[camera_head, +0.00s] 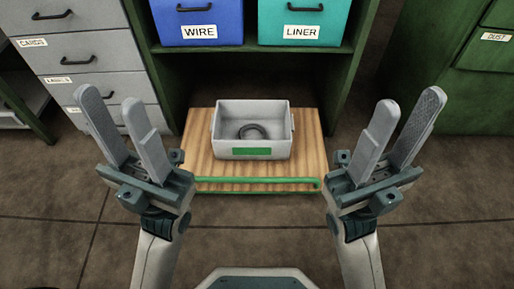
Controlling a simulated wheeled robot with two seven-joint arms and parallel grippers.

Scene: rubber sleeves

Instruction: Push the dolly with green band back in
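The dolly (198,156) is a low wooden board with a green band (255,185) along its front edge. It sticks out from the open bay under the green cabinet. My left gripper (119,120) is at the dolly's left front, fingers pointing up and apart, empty. My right gripper (403,128) is at its right front, also open and empty. Neither gripper appears to touch the dolly.
Above the bay are a blue WIRE drawer (198,14) and a teal LINER drawer (303,14). Grey drawers (78,54) stand at the left, a green DUST cabinet (470,80) at the right. The tiled floor (450,190) around the dolly looks clear.

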